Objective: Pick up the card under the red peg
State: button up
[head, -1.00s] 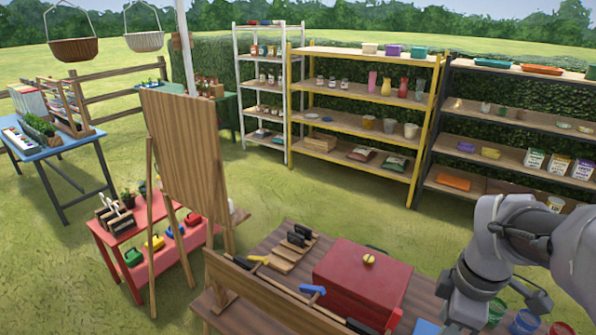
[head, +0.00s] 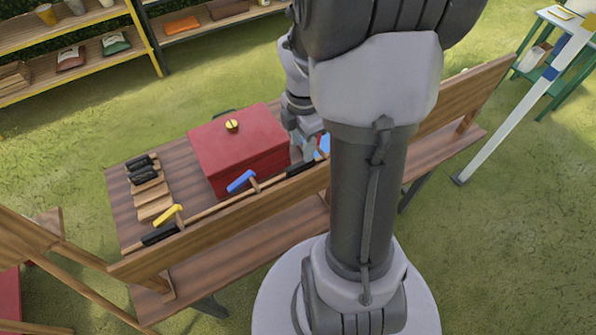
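I see no red peg and no card in the head view. My arm covers the middle of the wooden rail and could hide them. A yellow-headed piece (head: 167,215) and a blue-headed piece (head: 241,181) show along the rail's far side, left of my arm. My gripper (head: 312,148) is partly seen beyond the rail, just right of the red box. Its fingers are mostly hidden, so I cannot tell whether it is open or shut. A small light-blue patch (head: 323,146) shows beside it.
A red box (head: 240,155) with a yellow knob stands on the wooden table (head: 122,190). Black-handled tools (head: 142,170) lie at its left. The long wooden rail (head: 215,232) runs along the near side. Shelves stand at the back left; a green table (head: 545,85) and white post (head: 525,105) are right.

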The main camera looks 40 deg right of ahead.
aim_at(300, 164)
jog(key=f+b, duration=0.1)
jog(key=f, duration=0.2)
jog(key=f+b, duration=0.1)
jog(key=f, duration=0.2)
jog(key=shift+w+a+f, duration=0.1)
jog(key=shift+w+f, duration=0.1)
jog(key=shift+f, duration=0.2)
jog(key=shift+s+r, duration=0.1)
jog(key=shift+c, duration=0.4)
grip_shut()
